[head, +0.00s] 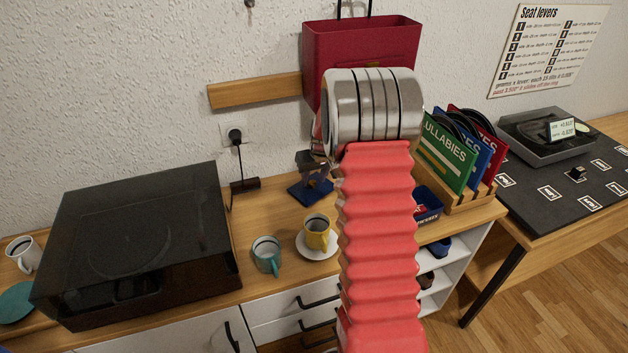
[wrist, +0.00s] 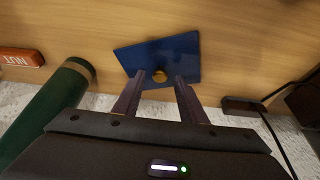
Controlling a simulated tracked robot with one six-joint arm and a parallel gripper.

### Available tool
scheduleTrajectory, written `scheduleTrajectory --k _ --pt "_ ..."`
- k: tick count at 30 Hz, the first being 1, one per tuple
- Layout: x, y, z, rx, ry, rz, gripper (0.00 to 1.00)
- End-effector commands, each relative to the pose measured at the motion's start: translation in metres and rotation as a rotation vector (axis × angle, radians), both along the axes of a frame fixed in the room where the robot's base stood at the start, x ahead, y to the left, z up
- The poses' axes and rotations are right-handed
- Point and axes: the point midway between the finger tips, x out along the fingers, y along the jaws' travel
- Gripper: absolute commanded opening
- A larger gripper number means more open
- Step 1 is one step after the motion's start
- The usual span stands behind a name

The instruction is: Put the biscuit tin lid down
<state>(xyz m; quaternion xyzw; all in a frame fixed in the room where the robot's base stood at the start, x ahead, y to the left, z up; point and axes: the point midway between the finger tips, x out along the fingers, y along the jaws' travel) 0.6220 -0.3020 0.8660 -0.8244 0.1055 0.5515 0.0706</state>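The biscuit tin lid is a flat dark blue plate with a round brass-coloured knob. In the wrist view the lid (wrist: 182,52) appears to lie flat on the wooden top, knob towards me. In the head view the lid (head: 303,196) is left of my arm, behind the yellow cup. My gripper (wrist: 160,80) has its fingers apart on either side of the knob, with a gap showing at each side. In the head view my gripper (head: 312,170) is just above the lid, partly hidden by my arm.
A teal cup (head: 266,256) and yellow cup (head: 317,234) stand in front of the lid. A dark-lidded record player (head: 140,245) is left. A blue container (head: 428,207) and record rack (head: 470,195) are right. A green cylinder (wrist: 50,110) lies left in the wrist view.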

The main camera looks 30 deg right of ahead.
Motion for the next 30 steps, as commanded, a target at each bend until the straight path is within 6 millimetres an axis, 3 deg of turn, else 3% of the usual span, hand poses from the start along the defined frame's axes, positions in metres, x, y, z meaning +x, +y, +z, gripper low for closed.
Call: scheduleTrajectory --k 18,30 --pt "-0.033 0.009 0.085 -0.002 -0.003 0.001 0.38" --pt "-0.039 0.01 0.097 0.0 0.0 0.001 0.38"
